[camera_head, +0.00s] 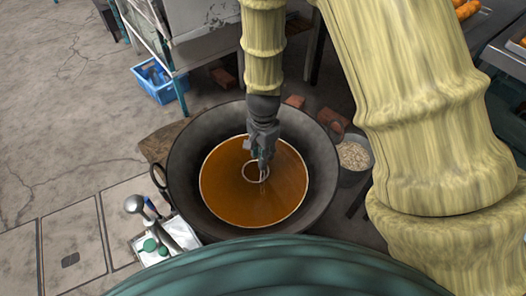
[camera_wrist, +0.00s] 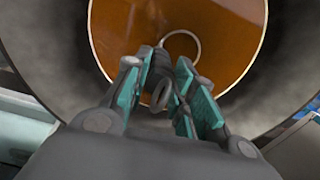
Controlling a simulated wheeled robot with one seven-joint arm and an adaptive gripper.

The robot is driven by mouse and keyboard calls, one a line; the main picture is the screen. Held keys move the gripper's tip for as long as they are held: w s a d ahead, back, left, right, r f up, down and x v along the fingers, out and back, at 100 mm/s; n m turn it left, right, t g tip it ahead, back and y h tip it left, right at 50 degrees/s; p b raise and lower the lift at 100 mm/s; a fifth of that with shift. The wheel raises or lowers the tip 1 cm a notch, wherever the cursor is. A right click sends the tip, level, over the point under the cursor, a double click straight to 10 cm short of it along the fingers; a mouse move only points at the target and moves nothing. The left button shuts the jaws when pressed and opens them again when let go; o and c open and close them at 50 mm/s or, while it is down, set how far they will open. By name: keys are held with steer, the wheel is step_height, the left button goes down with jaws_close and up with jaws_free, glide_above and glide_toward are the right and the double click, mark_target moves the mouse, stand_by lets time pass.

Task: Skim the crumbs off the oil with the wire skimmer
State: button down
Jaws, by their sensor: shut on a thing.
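A large dark wok (camera_head: 322,165) holds brown-orange oil (camera_head: 225,190); the oil also fills the top of the wrist view (camera_wrist: 125,30). My gripper (camera_head: 262,155) is over the wok, pointing down. In the wrist view its fingers (camera_wrist: 165,92) are closed around a dark handle. The wire skimmer's pale ring (camera_head: 256,180) is at the oil near the middle of the wok and shows beyond the fingers in the wrist view (camera_wrist: 197,42). I cannot tell whether the ring is under the surface. Its mesh and any crumbs are too small to make out.
A grey bucket (camera_head: 350,180) with pale bits stands right of the wok. A tray (camera_head: 146,258) with a ladle (camera_head: 134,204) and green-topped items lies at lower left. A blue crate (camera_head: 160,88), a metal-legged table and bricks (camera_head: 223,78) are behind. The left floor is clear.

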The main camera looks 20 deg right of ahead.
steer(key=shift+f+b, duration=0.6)
steer(key=shift+f, duration=0.25)
steer(key=shift+w+f, duration=0.1)
steer(key=shift+w+d+b, duration=1.25)
steer(key=shift+w+d, duration=0.95)
steer(key=shift+w, duration=0.5)
step_height(320, 180, up, 7)
steer(key=p, duration=0.7)
